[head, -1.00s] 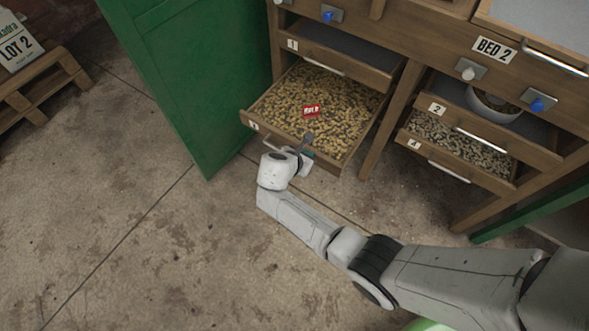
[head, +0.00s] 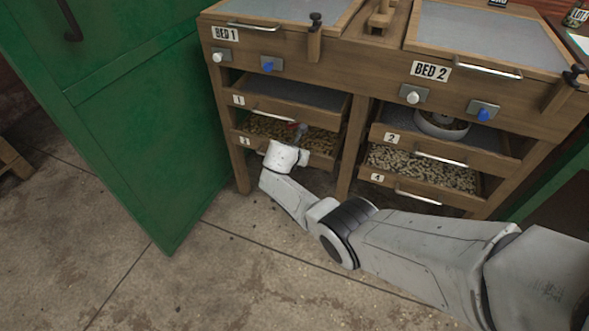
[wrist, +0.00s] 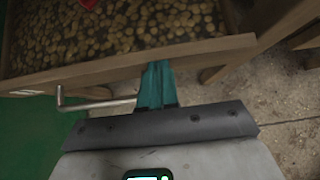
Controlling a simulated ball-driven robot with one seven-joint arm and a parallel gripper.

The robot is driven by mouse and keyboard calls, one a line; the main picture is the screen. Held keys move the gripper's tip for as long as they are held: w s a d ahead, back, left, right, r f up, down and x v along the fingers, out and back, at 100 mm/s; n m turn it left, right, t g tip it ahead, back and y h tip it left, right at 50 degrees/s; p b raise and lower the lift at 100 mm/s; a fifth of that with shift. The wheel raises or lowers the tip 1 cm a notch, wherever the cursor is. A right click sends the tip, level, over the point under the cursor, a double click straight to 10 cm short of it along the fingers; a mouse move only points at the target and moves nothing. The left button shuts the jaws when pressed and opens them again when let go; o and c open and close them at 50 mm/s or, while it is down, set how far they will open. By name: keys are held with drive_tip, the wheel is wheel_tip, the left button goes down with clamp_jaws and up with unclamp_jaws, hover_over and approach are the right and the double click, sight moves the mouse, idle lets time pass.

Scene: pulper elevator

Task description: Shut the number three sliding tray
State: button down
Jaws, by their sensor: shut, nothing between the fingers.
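The number three tray (head: 243,139) is the lower left wooden tray under the BED 1 label, filled with brown pieces. In the head view it sits mostly inside the cabinet, its front a little out. In the wrist view its front board (wrist: 215,47) crosses the upper part, with a metal handle (wrist: 72,105) to the left. My gripper (wrist: 156,70) is shut and empty, its teal fingers up against the board beside the handle. In the head view my wrist hides the middle of the tray front and the fingertips. A red item (head: 298,128) shows partly on the pieces.
The number one tray (head: 239,100) is directly above. Trays two (head: 391,138) and four (head: 377,178) stand partly out on the right, with a bowl (head: 440,125) in tray two. An open green door (head: 130,130) stands left. The floor in front is clear.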

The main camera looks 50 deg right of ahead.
drive_tip(key=shift+w+d+r, duration=0.1)
drive_tip(key=shift+w+d, duration=0.15)
drive_tip(key=shift+d, duration=0.3)
drive_tip(key=shift+r, duration=0.1)
drive_tip(key=s+a+r+p, duration=0.3)
drive_tip(key=a+r+p, duration=0.3)
drive_tip(key=a, duration=0.5)
drive_tip(key=shift+s+r+p, duration=0.15)
drive_tip(key=shift+s+p, duration=0.2)
drive_tip(key=shift+p, duration=0.8)
drive_tip(key=shift+s+a, duration=0.1)
drive_tip(key=shift+a, duration=0.05)
